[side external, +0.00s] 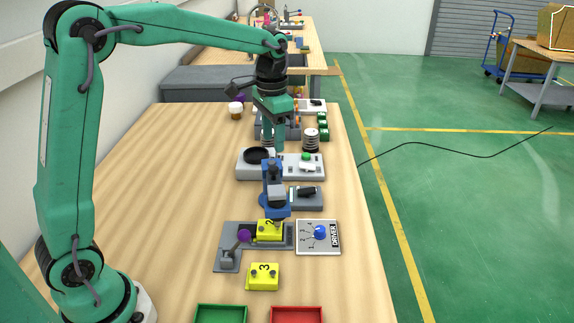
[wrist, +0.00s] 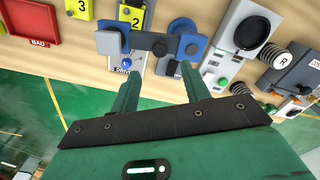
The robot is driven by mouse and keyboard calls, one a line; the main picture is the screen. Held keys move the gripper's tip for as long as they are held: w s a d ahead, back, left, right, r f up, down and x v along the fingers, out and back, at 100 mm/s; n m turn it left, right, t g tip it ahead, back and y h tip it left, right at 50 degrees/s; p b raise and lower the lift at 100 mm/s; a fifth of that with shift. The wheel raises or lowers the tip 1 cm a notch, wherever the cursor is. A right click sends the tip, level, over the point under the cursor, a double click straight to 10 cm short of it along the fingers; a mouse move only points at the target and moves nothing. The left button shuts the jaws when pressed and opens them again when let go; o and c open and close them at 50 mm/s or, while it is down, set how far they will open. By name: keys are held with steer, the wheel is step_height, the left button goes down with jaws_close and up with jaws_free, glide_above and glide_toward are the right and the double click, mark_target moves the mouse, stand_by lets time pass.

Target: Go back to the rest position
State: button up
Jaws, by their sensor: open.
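My gripper (side external: 272,142) is green and points down over the far half of the wooden table (side external: 180,190). In the wrist view its two fingers (wrist: 158,76) are spread apart with nothing held between them. A blue and grey upright device (side external: 275,197) stands nearer the side camera than the fingers. A yellow block marked 2 (side external: 268,231) sits in a grey fixture (side external: 232,232) at that device. A yellow block marked 3 (side external: 263,276) is on the table in front. The fingertips' exact height above the table cannot be told.
A white DRIVER panel (side external: 305,246) with a blue knob lies right of the fixture. A grey box with a black dish (side external: 257,156) and green button is near the fingers. A striped cylinder (side external: 310,139) stands behind it. Green (side external: 221,314) and red (side external: 297,314) trays are at the front.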

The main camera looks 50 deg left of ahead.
steer(key=shift+s, duration=0.15)
steer(key=s+d+r+n+t, duration=0.1)
steer(key=s+t, duration=0.1)
steer(key=s, duration=0.9)
steer(key=s+d+r+n+t, duration=0.1)
steer(key=s+n+t, duration=0.1)
steer(key=s, duration=1)
steer(key=shift+r+t, duration=0.25)
steer(key=shift+t, duration=0.55)
